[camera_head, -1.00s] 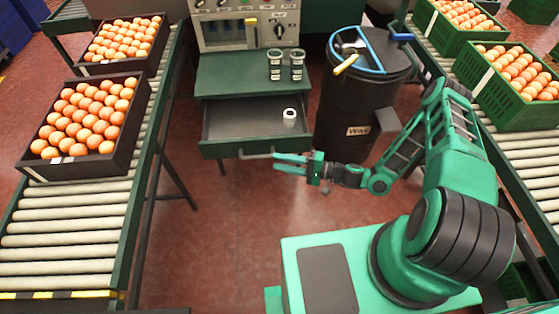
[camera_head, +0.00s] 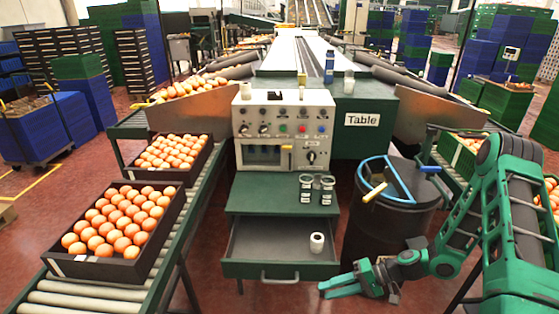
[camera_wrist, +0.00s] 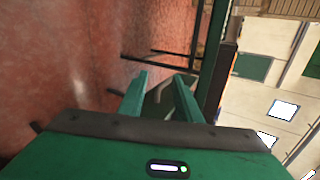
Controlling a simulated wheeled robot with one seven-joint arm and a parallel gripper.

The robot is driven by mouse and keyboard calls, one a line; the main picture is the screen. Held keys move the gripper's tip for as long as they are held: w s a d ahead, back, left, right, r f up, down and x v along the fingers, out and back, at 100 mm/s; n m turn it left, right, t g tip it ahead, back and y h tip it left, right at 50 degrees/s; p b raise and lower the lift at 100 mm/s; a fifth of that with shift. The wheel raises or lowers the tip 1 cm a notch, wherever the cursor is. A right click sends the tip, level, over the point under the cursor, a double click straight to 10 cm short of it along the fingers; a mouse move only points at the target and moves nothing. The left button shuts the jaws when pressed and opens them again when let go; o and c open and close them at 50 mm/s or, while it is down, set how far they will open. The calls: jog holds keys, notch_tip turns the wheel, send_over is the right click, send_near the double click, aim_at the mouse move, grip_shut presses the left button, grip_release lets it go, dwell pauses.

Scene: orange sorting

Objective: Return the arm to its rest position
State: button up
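My gripper (camera_head: 338,285) is at the lower right of the head view, low and just in front of the open drawer's right end. It points left and holds nothing. In the wrist view my gripper (camera_wrist: 158,98) shows two green fingers standing apart, with red floor and dark bars beyond them. My green arm bends from the right edge of the head view down to the gripper, in front of the black wax bin (camera_head: 385,215).
The drawer (camera_head: 255,270) is pulled out with a white roll (camera_head: 317,242) inside. Red floor is open below the drawer.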

jog(key=s+d+r+g+h, duration=0.1)
jog(key=s+d+r+h, duration=0.35)
jog(key=d+r, duration=0.5)
jog(key=s+d+r+g+h, duration=0.1)
jog(key=s+d+r+h, duration=0.3)
jog(key=d+r, duration=0.55)
jog(key=s+d+r+m+h, duration=0.1)
jog(key=s+d+r+m, duration=0.1)
jog(key=s+r, duration=0.6)
jog(key=s+d+r+m+t+h, duration=0.1)
jog(key=s+d+r+m+h, duration=0.1)
jog(key=s+r, duration=0.6)
jog(key=shift+d+m+t, duration=0.3)
jog(key=shift+d+m, duration=0.3)
jog(key=shift+d, duration=0.1)
jog(key=shift+h, duration=0.25)
jog(key=shift+w+f, duration=0.3)
jog(key=shift+w, duration=0.25)
